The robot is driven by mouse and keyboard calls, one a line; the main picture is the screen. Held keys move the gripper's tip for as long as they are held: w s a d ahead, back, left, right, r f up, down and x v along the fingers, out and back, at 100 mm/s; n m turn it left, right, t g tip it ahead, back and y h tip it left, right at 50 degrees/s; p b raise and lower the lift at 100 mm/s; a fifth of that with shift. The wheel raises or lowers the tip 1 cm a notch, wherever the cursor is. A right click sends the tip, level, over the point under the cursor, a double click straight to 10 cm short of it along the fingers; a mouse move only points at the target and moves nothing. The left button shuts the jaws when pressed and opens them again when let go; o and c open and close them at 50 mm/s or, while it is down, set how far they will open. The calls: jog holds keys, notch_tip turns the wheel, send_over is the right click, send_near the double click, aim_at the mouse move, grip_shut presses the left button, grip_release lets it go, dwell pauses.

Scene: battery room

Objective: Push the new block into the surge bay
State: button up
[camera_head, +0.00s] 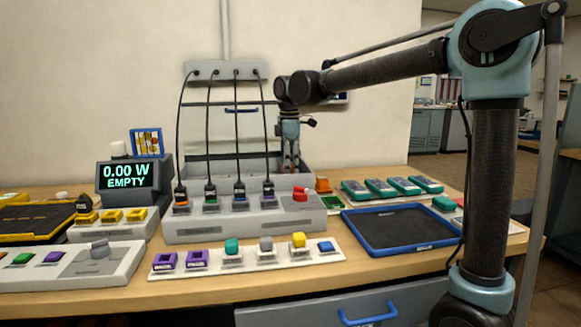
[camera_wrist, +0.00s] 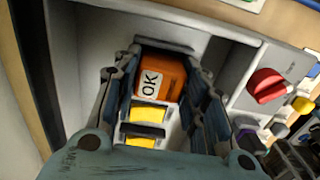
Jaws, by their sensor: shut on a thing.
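My gripper (camera_wrist: 165,90) is shut on an orange block (camera_wrist: 160,75) with a white "OK" label, seen between the fingers in the wrist view. I take this as the new block. Two yellow patches show just below it between the fingers. Around it are the grey walls of a recessed bay (camera_wrist: 95,55), which I take as the surge bay. Whether the block is fully seated cannot be told. In the head view my gripper (camera_head: 291,160) points down behind the front of the grey housing (camera_head: 245,224), and its held block is hidden.
A red knob (camera_head: 300,193) sits on the housing's right front, beside several cabled plugs. Another orange block (camera_head: 322,184) stands to its right. A blue-rimmed tray (camera_head: 345,222) is right. The meter (camera_head: 128,177) reads "0.00 W EMPTY". A strip of coloured pieces (camera_head: 340,254) lies in front.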

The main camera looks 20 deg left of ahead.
jog(key=shift+f, duration=0.55)
jog(key=o, duration=0.8)
jog(key=shift+r, duration=5.5)
